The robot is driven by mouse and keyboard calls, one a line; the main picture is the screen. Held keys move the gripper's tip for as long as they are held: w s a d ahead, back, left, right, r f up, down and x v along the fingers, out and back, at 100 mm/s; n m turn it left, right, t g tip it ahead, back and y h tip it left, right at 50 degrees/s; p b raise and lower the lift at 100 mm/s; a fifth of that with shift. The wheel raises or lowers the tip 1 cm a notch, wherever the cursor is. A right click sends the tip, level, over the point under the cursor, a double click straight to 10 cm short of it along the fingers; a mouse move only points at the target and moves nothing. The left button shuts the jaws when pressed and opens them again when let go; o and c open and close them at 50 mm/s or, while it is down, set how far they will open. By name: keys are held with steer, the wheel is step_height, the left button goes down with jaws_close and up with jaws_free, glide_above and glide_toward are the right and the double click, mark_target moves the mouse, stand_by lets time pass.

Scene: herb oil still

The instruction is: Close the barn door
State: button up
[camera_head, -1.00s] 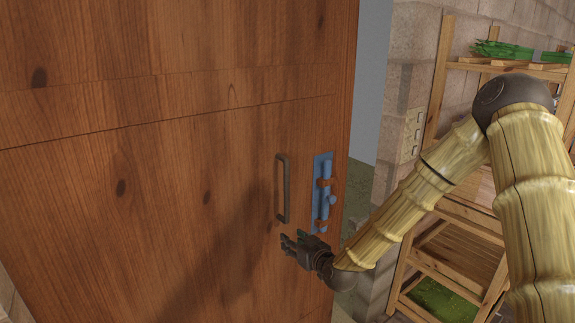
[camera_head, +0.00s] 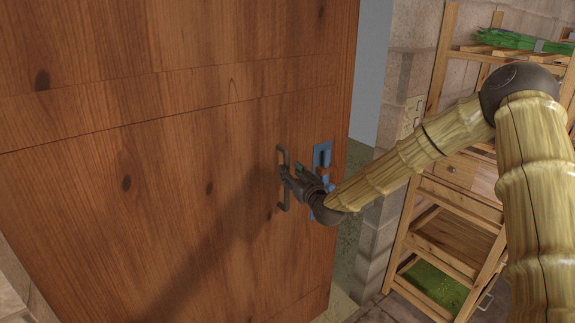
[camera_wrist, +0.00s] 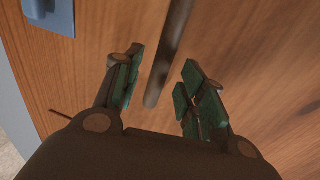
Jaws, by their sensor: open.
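The wooden barn door (camera_head: 150,190) fills the left of the head view, with a gap at its right edge. Its dark bar handle (camera_head: 281,154) stands upright near that edge. A blue bolt (camera_head: 322,158) is mounted just right of the handle, partly hidden by my gripper. My gripper (camera_head: 284,177) is at the handle. In the wrist view, the handle (camera_wrist: 168,60) comes down between the two open fingers of my gripper (camera_wrist: 158,88). I cannot tell if either finger touches it. A corner of the blue bolt plate (camera_wrist: 50,14) shows at top left.
A stone wall post (camera_head: 385,190) stands right of the door, with grey and green ground seen through the gap. A wooden shelf rack (camera_head: 440,215) stands at the right, with green herb bundles (camera_head: 510,40) on top. My arm crosses in front of it.

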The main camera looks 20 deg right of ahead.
mark_target(288, 169)
steer(key=shift+w+a+p, duration=0.15)
steer(key=shift+w+p, duration=0.2)
steer(key=shift+w, duration=0.6)
steer(key=shift+w+a+p, duration=0.15)
steer(key=shift+w+p, duration=0.15)
steer(key=shift+w, duration=0.6)
steer(key=shift+c, duration=0.5)
jaws_close()
